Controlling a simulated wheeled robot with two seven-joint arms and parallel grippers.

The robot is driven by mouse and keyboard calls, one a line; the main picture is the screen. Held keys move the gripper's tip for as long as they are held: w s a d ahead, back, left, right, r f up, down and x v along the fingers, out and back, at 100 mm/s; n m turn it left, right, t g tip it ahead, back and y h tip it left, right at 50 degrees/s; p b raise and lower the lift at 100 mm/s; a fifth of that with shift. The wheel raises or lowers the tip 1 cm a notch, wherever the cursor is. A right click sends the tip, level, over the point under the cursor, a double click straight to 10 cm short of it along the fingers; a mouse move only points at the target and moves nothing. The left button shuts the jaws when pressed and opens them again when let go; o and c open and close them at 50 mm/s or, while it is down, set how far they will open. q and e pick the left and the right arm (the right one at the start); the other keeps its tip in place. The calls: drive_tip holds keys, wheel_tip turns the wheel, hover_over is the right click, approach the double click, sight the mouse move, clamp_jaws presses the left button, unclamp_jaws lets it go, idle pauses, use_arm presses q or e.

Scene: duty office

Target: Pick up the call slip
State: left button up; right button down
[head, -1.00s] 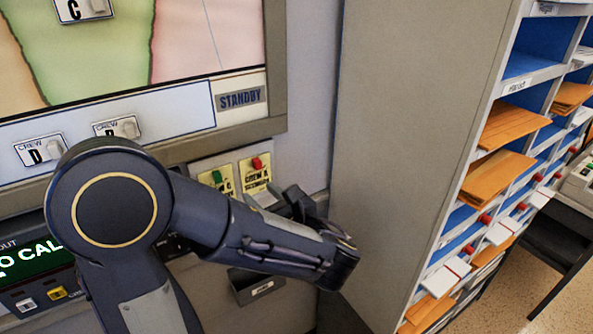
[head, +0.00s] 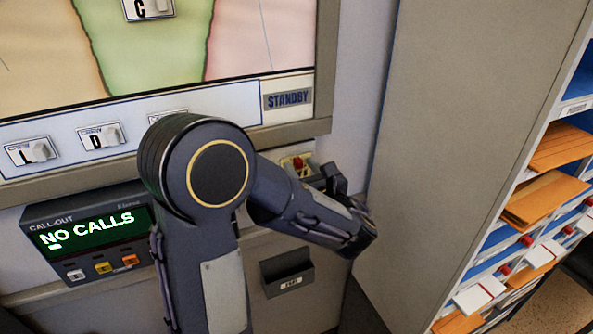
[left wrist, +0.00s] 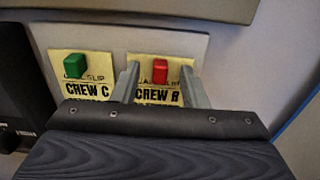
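Two yellow call slips hang side by side on a pale plate. In the left wrist view, the left slip (left wrist: 97,62) reads CREW C and has a green block. The right slip (left wrist: 143,66) has a red block (left wrist: 159,76), and its crew letter is partly covered. My left gripper (left wrist: 160,69) is open, with one finger on each side of the red block; I cannot tell if they touch it. In the head view, the left gripper (head: 330,178) is in front of the slips, and only part of the right slip (head: 289,160) shows. My right gripper is not in view.
A call-out box (head: 92,234) reading NO CALLS is at the left. A small dark tray (head: 287,273) is below the slips. A crew map board (head: 240,40) is above. A tall grey cabinet side (head: 450,130) with pigeonholes of orange folders (head: 540,200) stands at the right.

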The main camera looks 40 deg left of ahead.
use_arm(q)
clamp_jaws()
drive_tip(key=shift+d, duration=0.1)
